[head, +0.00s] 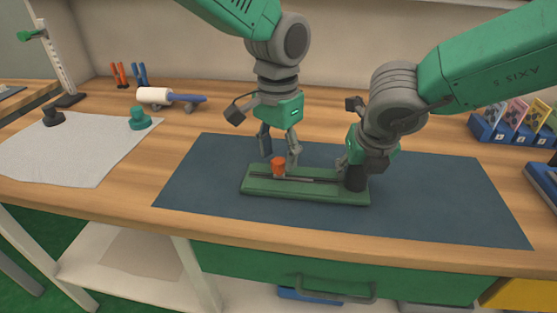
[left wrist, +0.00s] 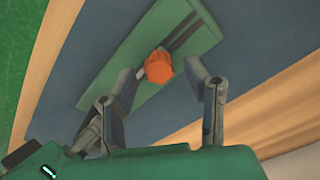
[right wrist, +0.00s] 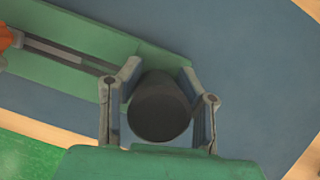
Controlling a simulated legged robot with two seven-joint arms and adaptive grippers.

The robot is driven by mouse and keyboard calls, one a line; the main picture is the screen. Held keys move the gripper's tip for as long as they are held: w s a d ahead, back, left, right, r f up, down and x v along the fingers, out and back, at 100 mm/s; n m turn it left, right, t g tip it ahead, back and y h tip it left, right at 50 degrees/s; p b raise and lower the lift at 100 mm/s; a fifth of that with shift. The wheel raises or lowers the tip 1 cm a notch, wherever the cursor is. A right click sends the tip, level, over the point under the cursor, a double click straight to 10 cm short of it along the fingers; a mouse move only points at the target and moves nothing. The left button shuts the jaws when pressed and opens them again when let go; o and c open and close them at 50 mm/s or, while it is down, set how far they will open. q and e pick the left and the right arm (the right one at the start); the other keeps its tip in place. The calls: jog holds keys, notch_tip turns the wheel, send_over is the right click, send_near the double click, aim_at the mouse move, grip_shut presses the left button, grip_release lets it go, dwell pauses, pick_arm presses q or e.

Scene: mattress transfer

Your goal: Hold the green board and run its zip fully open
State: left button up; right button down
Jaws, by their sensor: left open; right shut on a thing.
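The green board (head: 305,190) lies on the dark blue mat, with a dark zip track along its length. An orange pull (head: 278,165) stands near the board's left end; it also shows in the left wrist view (left wrist: 159,66). A black cylindrical post (head: 355,178) stands at the board's right end. My right gripper (head: 352,168) is shut on the black post, with a finger on each side of it in the right wrist view (right wrist: 160,105). My left gripper (head: 279,152) is open above the board's left part, its fingers pointing down close to the orange pull.
The blue mat (head: 440,205) has free room right of the board. A white-and-blue roller (head: 170,97) and a grey cloth (head: 75,148) with two knobs lie left. A blue rack of cards (head: 515,125) stands at the right. The table's front edge runs just before the mat.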

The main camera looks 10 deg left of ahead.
pick_arm(q)
jog(key=shift+d+f, duration=0.1)
jog(key=shift+f, duration=0.95)
pick_arm(e)
jog(key=shift+r, duration=0.1)
pick_arm(q)
grip_shut()
jog(key=d, duration=0.6)
jog(key=shift+d+r, duration=0.1)
jog(key=shift+d, duration=0.5)
pick_arm(e)
jog(key=shift+d, duration=0.1)
pick_arm(q)
jog(key=shift+a, duration=0.1)
